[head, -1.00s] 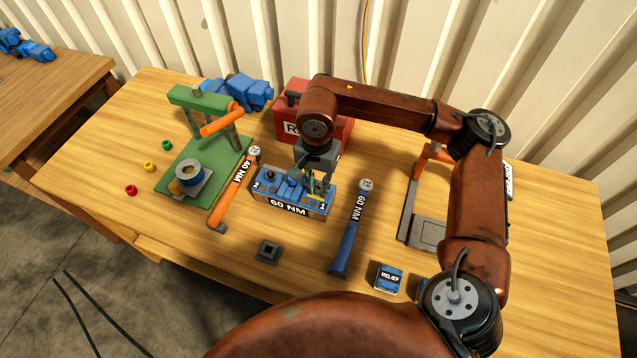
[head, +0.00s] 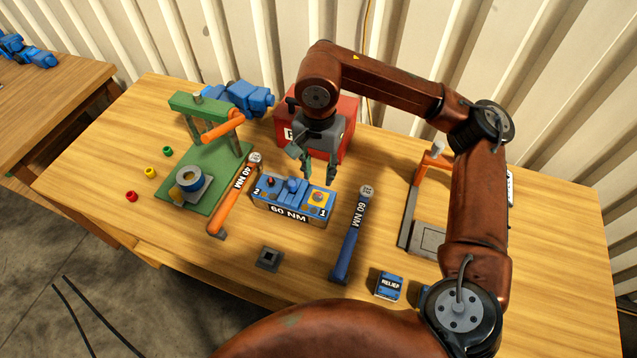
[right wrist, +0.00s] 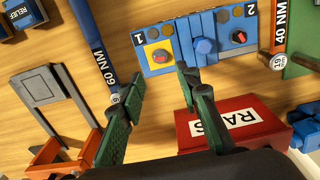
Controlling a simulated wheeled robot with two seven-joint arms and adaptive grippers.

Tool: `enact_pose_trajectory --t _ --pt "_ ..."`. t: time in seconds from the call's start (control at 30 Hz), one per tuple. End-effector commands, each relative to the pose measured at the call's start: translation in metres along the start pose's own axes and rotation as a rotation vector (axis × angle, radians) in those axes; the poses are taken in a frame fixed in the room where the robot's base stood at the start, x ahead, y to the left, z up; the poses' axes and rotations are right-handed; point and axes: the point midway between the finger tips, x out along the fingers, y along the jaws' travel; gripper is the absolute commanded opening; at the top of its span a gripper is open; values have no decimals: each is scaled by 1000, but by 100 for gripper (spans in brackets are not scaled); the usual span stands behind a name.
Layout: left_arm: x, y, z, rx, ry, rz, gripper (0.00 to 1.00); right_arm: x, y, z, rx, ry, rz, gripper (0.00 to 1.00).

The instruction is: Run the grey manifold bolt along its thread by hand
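The blue manifold (head: 262,199), labelled 60 NM, lies on the bench with ends marked 1 and 2. In the right wrist view the manifold (right wrist: 181,42) has a yellow square with a red-topped bolt head (right wrist: 160,56) at end 1 and another red-topped head (right wrist: 239,37) at end 2. Which is the grey bolt I cannot tell; no shank shows. My right gripper (head: 319,181) is above and behind end 1, fingers apart and empty, clear of the head. It also shows open in the right wrist view (right wrist: 160,80). My left gripper is out of view.
A blue 60 NM wrench (head: 350,238) lies right of the manifold, an orange 40 NM wrench (head: 232,202) left. A red box (head: 346,130) stands behind. A green stand (head: 213,165) is at left, a RELIEF box (head: 389,286) and small grey square block (head: 269,259) in front.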

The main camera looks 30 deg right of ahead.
Motion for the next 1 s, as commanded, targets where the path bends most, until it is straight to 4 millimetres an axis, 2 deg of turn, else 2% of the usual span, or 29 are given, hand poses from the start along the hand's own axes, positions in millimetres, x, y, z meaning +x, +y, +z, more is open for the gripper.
enact_pose_trajectory --t 0.1,0.3,0.87,1.0 --pt "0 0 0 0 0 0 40 -18 -1 0 0 1 -2 31" --pt "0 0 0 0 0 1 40 -31 0 0 0 0 0 31" --pt "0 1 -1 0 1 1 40 -31 0 0 0 0 1 31" --pt "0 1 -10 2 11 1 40 -31 -3 1 -7 0 1 31"
